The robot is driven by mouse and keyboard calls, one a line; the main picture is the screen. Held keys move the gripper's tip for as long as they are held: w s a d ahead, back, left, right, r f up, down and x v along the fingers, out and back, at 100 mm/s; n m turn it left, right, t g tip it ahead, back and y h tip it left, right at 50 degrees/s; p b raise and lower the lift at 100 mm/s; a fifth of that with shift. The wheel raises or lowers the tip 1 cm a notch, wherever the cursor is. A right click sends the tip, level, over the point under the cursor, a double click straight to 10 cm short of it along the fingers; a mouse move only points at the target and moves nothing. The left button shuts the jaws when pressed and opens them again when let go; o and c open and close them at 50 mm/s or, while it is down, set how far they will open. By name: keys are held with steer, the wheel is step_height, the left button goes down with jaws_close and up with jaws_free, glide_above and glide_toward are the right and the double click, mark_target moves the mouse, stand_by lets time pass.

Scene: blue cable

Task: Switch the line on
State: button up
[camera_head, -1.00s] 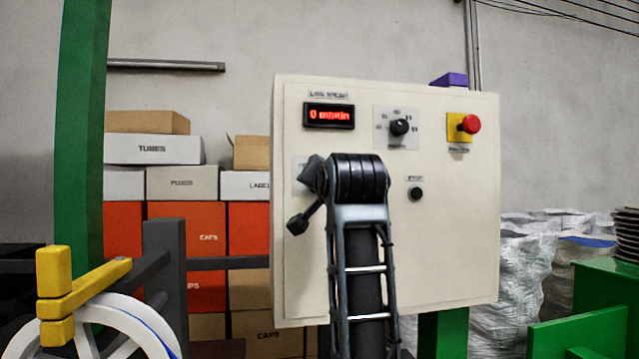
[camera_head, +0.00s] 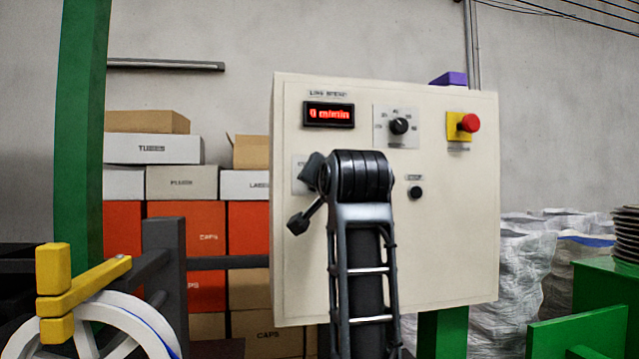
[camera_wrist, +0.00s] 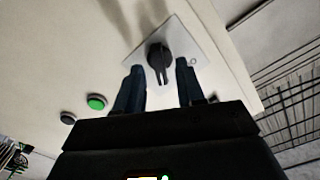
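The cream control panel (camera_head: 455,220) stands in front of me, with a red display (camera_head: 329,115) reading 0 m/min. In the wrist view, a black rotary switch (camera_wrist: 158,60) sits on a light square plate (camera_wrist: 183,38) on the panel. My gripper (camera_wrist: 159,65) is open, with one dark finger on each side of the switch handle. Contact with the handle cannot be told. A green button (camera_wrist: 96,102) and a dark button (camera_wrist: 68,118) are to the left. In the head view my arm hides the gripper and most of the left plate (camera_head: 299,176).
A speed dial (camera_head: 399,126) and a red emergency button (camera_head: 469,123) on yellow are on the panel's upper right. A small black button (camera_head: 415,193) is below the dial. A wheel with a yellow bracket (camera_head: 57,290) stands front left. Boxes (camera_head: 150,150) are stacked behind.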

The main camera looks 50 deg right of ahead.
steer(key=b+v, duration=0.1)
steer(key=v, duration=0.5)
steer(key=shift+s+a, duration=0.2)
steer(key=shift+s, duration=0.05)
steer(key=s+a+f+n+y, duration=0.2)
steer(key=s+a+f+n, duration=0.15)
steer(key=f, duration=0.85)
steer(key=s+a+f+n+t+y, duration=0.1)
steer(key=s+a+f+n+y, duration=0.2)
steer(key=f, duration=0.8)
steer(key=s+a+f+n+y, duration=0.1)
steer(key=a+f+n, duration=0.3)
steer(key=f, duration=0.8)
steer(key=s+a+f+y, duration=0.1)
steer(key=s+a+f, duration=0.15)
steer(key=s, duration=0.25)
steer(key=s+a+f+n+y, duration=0.1)
steer(key=s+a+f, duration=0.15)
steer(key=s, duration=0.25)
steer(key=s+a+f+y, duration=0.1)
steer(key=s+a+f, duration=0.1)
steer(key=s+f, duration=0.25)
steer(key=s+a+r+n+g+y, duration=0.1)
steer(key=s+a, duration=0.2)
steer(key=s, duration=1.4)
steer(key=shift+a, duration=0.2)
